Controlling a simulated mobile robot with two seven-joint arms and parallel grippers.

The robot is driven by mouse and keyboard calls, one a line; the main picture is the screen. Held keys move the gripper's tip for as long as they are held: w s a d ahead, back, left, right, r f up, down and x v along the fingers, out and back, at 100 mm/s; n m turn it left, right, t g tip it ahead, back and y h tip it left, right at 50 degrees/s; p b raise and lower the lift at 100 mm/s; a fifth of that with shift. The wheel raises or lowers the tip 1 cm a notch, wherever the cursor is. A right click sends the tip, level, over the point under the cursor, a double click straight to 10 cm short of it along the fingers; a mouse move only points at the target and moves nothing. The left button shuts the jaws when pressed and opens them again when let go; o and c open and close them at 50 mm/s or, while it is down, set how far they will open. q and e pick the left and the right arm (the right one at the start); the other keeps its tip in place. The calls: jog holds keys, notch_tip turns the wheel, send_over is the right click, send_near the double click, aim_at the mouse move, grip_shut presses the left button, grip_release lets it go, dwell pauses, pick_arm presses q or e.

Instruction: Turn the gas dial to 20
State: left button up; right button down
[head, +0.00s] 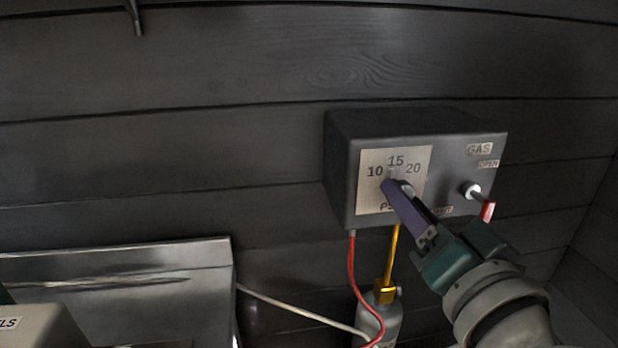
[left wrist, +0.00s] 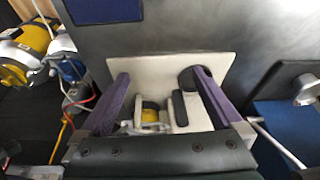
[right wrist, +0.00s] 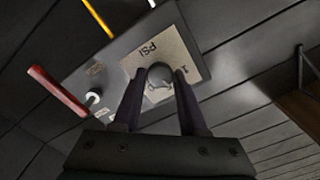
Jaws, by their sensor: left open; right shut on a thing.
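The gas box (head: 343,170) is a dark grey box on the dark plank wall. Its pale dial plate (head: 371,197) is marked 10, 15, 20 and PSI. My right gripper (head: 396,187) reaches the plate from the lower right. In the right wrist view its fingers are shut on the round dark gas dial (right wrist: 160,74), one on either side. In the head view the fingers hide most of the dial, and I cannot tell exactly which number it points to. My left gripper (left wrist: 160,85) is open and empty in the left wrist view; the head view does not show it.
A red-handled valve lever (head: 487,210) sits right of the dial, close to my right gripper. A red hose (head: 352,270) and yellow pipe (head: 394,255) run below the box to a grey cylinder (head: 380,320). A metal panel (head: 120,270) stands at the lower left.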

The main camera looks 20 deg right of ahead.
pick_arm(q)
jog(key=shift+r, duration=0.1)
pick_arm(e)
jog(key=m, duration=1.2)
jog(key=shift+m, duration=0.4)
jog(key=shift+c, duration=2.3)
grip_release()
pick_arm(q)
notch_tip(320, 180, down, 2)
jog(key=shift+f+b, duration=0.1)
jog(key=shift+b, duration=1)
pick_arm(e)
jog(key=v, duration=1)
